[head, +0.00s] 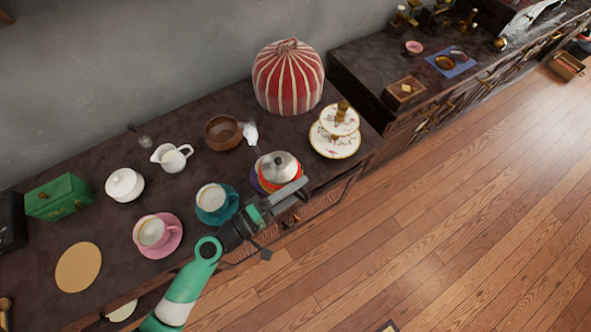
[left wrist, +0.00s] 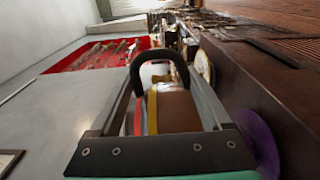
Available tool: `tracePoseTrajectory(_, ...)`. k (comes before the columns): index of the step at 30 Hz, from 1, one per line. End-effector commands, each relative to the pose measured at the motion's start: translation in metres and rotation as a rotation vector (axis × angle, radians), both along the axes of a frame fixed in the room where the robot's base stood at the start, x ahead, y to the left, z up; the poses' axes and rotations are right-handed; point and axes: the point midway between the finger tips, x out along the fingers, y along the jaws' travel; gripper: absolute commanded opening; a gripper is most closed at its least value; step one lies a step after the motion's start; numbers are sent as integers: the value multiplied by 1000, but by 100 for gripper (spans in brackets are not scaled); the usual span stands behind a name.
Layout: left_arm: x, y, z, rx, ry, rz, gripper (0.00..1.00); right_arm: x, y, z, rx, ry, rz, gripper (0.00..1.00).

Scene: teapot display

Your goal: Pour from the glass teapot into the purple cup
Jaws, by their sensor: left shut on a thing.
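A pot with a silver lid (head: 279,165) and red and yellow bands is at the front edge of the counter, and I take it for the teapot. In the left wrist view its brown body (left wrist: 175,112) and dark curved handle show between my fingers. My left gripper (head: 292,190) is shut on the teapot, by the handle as far as I can tell. A purple saucer (head: 257,184) shows partly beside and below the pot, and its purple rim also shows in the left wrist view (left wrist: 258,140). No purple cup can be made out; the pot may hide it. My right gripper is not in view.
A teal cup (head: 211,197) on its saucer stands just left of the pot, and a pink cup (head: 152,232) farther left. A tiered plate stand (head: 335,145), wooden bowl (head: 223,132) and striped tea cosy (head: 288,78) stand behind. A round cork mat (head: 78,267) lies bare.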

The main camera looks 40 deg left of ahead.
Motion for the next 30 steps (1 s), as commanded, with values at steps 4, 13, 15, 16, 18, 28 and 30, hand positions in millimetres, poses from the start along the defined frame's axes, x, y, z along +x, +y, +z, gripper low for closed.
tracePoseTrajectory(4, -3, -37, -40, 1, -2, -33, 0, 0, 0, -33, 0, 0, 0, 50)
tracePoseTrajectory(13, -13, -80, -74, 6, -13, -63, 0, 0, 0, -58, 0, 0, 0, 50)
tracePoseTrajectory(15, -13, -83, -75, 6, -15, -65, 0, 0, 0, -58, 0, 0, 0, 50)
tracePoseTrajectory(16, -14, -83, -74, 6, -15, -65, 0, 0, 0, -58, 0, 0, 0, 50)
tracePoseTrajectory(18, -14, -83, -74, 6, -16, -64, 0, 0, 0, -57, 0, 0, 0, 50)
tracePoseTrajectory(28, -13, -80, -71, -19, -10, -64, 0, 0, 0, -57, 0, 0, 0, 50)
tracePoseTrajectory(30, -12, -78, -69, -41, -6, -63, 0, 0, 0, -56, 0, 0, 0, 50)
